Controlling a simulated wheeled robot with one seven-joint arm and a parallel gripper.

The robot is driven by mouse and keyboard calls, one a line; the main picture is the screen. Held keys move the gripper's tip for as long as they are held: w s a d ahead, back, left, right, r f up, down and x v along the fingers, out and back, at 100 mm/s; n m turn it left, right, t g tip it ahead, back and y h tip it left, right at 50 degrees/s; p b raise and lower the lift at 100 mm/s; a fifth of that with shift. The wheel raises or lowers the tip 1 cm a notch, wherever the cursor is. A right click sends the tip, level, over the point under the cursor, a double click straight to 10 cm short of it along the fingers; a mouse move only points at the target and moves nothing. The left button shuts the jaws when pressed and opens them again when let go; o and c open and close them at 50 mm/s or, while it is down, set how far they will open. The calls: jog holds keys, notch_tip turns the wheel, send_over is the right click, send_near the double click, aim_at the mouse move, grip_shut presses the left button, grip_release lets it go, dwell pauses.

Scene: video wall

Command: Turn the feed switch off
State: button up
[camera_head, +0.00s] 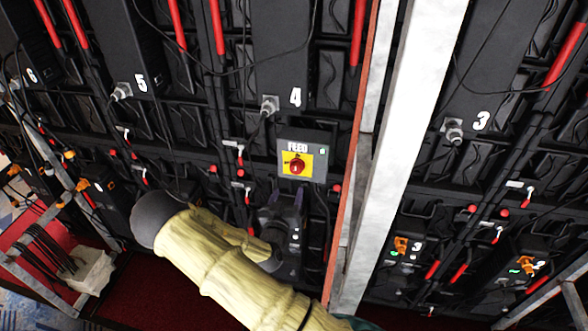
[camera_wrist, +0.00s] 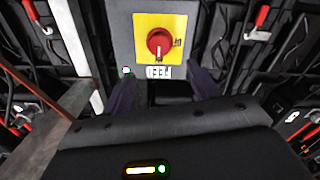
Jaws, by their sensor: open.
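The feed switch is a red rotary knob (camera_head: 297,166) on a yellow plate, set in a grey box (camera_head: 287,147) labelled FEED. In the wrist view the knob (camera_wrist: 159,42) appears upside down, with a pale mark on it pointing towards the FEED label (camera_wrist: 158,72). A small green light (camera_wrist: 126,70) shows beside the label. My gripper (camera_head: 281,206) is just below the box in the head view. In the wrist view my gripper (camera_wrist: 160,76) has its two dark fingers apart, either side of the label, with nothing between them. It appears clear of the knob.
A white upright post (camera_head: 398,150) with a red edge stands just right of the box. Black numbered panels, hanging cables and red handles (camera_head: 217,28) cover the wall. A white bin (camera_head: 90,271) with cables stands at lower left.

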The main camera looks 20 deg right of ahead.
aim_at(295, 170)
jog(key=p+x, duration=0.4)
jog(key=x, duration=0.6)
jog(key=shift+c, duration=0.4)
jog(key=c, duration=0.9)
